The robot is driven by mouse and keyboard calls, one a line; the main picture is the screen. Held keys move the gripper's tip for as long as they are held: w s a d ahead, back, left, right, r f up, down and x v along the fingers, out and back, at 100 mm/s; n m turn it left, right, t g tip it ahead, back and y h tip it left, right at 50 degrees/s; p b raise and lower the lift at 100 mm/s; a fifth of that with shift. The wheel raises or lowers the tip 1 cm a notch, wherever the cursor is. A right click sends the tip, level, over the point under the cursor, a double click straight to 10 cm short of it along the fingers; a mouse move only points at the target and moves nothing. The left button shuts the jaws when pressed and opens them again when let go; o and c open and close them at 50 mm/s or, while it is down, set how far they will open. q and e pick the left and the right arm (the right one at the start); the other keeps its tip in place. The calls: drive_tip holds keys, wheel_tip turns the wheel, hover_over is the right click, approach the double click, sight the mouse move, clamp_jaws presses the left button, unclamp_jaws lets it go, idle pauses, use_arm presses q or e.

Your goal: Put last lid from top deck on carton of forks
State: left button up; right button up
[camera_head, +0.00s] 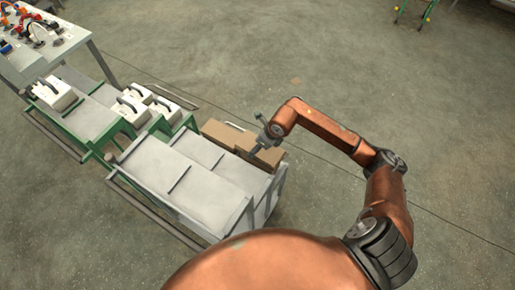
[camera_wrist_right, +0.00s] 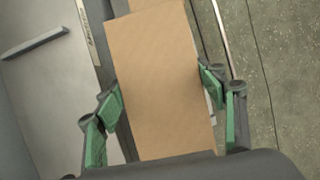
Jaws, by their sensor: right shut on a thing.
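My right gripper (camera_head: 257,149) is at the far right end of the grey deck, over brown cardboard. In the right wrist view its green-padded fingers (camera_wrist_right: 163,105) stand on either side of a flat brown cardboard piece (camera_wrist_right: 160,75), which looks like a lid, and are shut on it. In the head view brown cardboard (camera_head: 222,132) shows left of the gripper and more (camera_head: 270,157) to its right, along the deck's back edge. I cannot tell lid from carton there, and no forks show. My left gripper is out of view.
The grey deck (camera_head: 190,170) has raised dividers and a bare top. White boxes with dark handles (camera_head: 132,108) stand on green-framed stands to the left. A table (camera_head: 55,48) with colourful items is at the upper left. The floor behind and right is open.

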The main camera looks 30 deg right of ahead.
drive_tip(key=w+f, duration=0.1)
drive_tip(key=d+f, duration=0.1)
drive_tip(key=shift+w+d+f+b, duration=0.1)
drive_tip(key=shift+w+f+b, duration=0.2)
drive_tip(key=shift+w, duration=0.05)
wheel_tip(320, 180, down, 4)
drive_tip(key=shift+w+d+r+b, duration=0.1)
drive_tip(key=shift+r+b, duration=0.15)
drive_tip(key=shift+b, duration=0.3)
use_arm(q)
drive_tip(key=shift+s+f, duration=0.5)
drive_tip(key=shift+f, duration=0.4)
use_arm(e)
drive_tip(key=shift+r, duration=0.1)
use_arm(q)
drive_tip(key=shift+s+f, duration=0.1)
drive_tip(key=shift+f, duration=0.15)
use_arm(e)
drive_tip(key=shift+f, duration=0.5)
drive_tip(key=shift+f, duration=0.1)
drive_tip(key=o, duration=1)
